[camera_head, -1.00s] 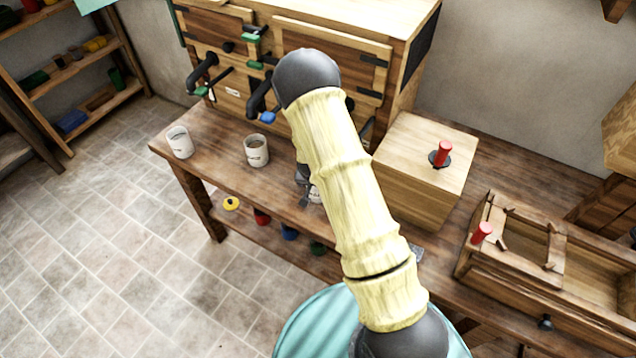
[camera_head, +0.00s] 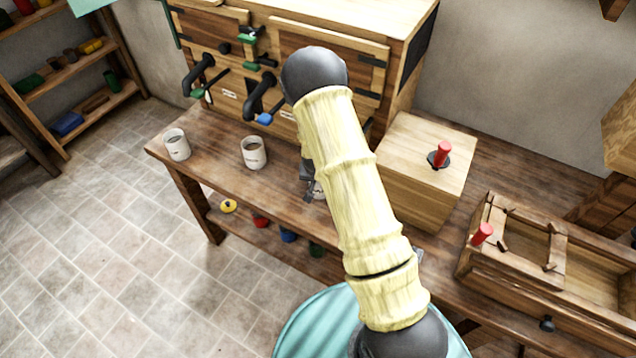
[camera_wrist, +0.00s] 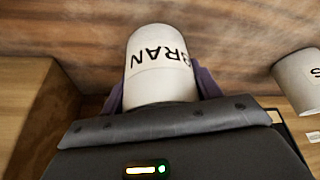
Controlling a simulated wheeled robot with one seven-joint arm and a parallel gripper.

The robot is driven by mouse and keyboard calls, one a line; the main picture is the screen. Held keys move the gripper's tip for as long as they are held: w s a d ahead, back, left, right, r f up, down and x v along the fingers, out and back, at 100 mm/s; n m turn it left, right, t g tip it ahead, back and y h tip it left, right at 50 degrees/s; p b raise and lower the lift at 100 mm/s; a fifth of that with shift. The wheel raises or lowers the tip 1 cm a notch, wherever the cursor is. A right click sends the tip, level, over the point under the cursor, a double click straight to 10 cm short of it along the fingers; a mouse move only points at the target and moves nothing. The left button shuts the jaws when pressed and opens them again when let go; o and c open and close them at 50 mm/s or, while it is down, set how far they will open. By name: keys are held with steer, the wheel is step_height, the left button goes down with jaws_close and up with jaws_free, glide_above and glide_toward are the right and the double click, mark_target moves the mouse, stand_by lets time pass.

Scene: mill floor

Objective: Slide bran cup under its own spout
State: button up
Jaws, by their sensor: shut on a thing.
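The white bran cup, lettered BRAN, fills the middle of the wrist view (camera_wrist: 160,60). My gripper (camera_wrist: 161,94) is shut on it, with purple fingers on both sides. In the head view my gripper (camera_head: 307,183) is low over the bench, and only a sliver of the bran cup (camera_head: 319,192) shows beside my arm. Two spouts stick out of the wooden cabinet: a left one (camera_head: 198,76) with a green lever and a middle one (camera_head: 260,95) with a blue lever. Any spout further right is hidden behind my arm.
Two other white cups, a left one (camera_head: 177,145) and a filled one (camera_head: 254,153), stand on the bench (camera_head: 215,150) left of my gripper. A wooden box (camera_head: 425,160) with a red handle stands close on the right. A wooden trough (camera_head: 560,262) lies further right.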

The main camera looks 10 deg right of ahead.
steer(key=shift+w+d, duration=0.3)
steer(key=shift+w, duration=0.05)
steer(key=o, duration=1.2)
steer(key=shift+r, duration=0.1)
steer(key=shift+s+a+r, duration=0.1)
steer(key=shift+s+r, duration=0.1)
steer(key=shift+r, duration=0.35)
steer(key=shift+s+a+r+b, duration=0.3)
steer(key=shift+s+r+b, duration=0.1)
steer(key=shift+s+r, duration=0.3)
steer(key=s+a, duration=0.1)
steer(key=s, duration=0.2)
steer(key=s+a+b, duration=0.1)
steer(key=s, duration=0.3)
steer(key=s+a+b, duration=0.1)
steer(key=s+a, duration=0.1)
steer(key=s, duration=0.1)
steer(key=shift+s, duration=0.25)
steer(key=shift+r, duration=0.15)
